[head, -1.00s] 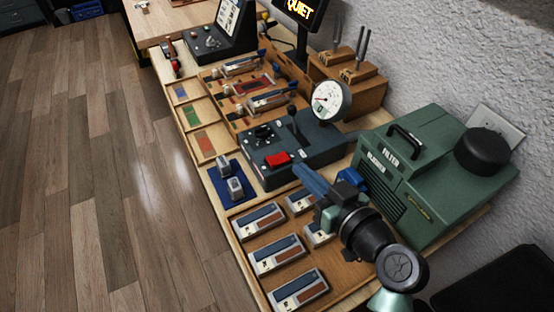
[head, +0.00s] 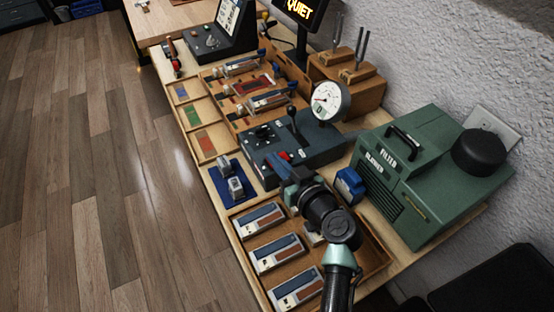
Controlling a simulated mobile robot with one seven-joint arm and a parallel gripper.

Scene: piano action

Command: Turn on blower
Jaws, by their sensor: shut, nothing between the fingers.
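The green filter blower box (head: 432,183) stands at the right of the bench, with a handle on top and a vent on its side. A dark grey control box (head: 322,153) stands to its left, with a black lever, black knobs and a round gauge (head: 327,100). A red rocker switch (head: 285,156) on the control box top is mostly hidden behind my gripper. My gripper (head: 277,163) is shut and empty, with its tips pointing at the front part of the control box by the red switch. I cannot tell whether it touches.
A tray (head: 375,262) with several grey modules lies in front, under my arm. A blue block (head: 349,184) stands between the gripper and the blower. A blue mat (head: 217,181) with small metal parts lies to the left. Wooden racks and a "QUIET" sign (head: 299,9) are farther back.

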